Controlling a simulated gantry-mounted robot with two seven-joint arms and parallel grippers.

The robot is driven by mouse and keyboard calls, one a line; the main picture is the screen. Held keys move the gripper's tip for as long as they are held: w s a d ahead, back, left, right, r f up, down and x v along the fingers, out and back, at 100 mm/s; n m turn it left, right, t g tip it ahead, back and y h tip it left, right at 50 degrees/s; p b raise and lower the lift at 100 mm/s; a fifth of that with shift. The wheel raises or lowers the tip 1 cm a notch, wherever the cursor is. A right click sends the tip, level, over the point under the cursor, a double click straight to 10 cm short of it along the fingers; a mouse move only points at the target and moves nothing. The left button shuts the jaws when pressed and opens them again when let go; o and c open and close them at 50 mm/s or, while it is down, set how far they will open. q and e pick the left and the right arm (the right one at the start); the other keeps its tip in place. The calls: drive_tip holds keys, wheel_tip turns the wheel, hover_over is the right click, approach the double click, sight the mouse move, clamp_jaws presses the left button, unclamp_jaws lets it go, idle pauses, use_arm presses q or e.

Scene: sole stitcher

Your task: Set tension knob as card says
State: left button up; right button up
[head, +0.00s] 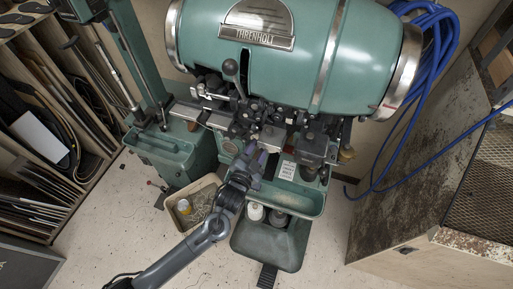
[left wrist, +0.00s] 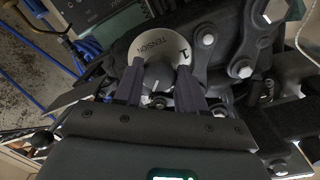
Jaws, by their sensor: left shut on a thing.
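The tension knob (left wrist: 158,76) is dark with a short white mark, in front of a round white dial (left wrist: 147,47) lettered TENSION. The numeral 1 shows on the dial's right side; other numerals are hidden. My left gripper (left wrist: 159,82) is shut on the knob, one dark finger on each side. In the head view my left gripper (head: 252,158) reaches up to the front of the green stitcher (head: 275,60), and the knob is hidden there. A white card (head: 287,170) with dark print is on the machine just right of the gripper; its print is too small to read.
A green tray (head: 293,200) is below the card, with bottles on a lower shelf. A bin (head: 190,203) stands to the left. A blue hose (head: 440,50) hangs at the right, near a worn cabinet (head: 440,235). Metal linkages crowd the knob's right side in the wrist view.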

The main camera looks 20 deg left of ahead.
idle(0.3)
use_arm(q)
drive_tip(key=o, duration=1.1)
drive_tip(key=shift+c, duration=0.2)
drive_tip(key=s, duration=1)
drive_tip(key=shift+s+r, duration=0.25)
drive_tip(key=shift+s, duration=0.15)
drive_tip(key=shift+a, duration=0.1)
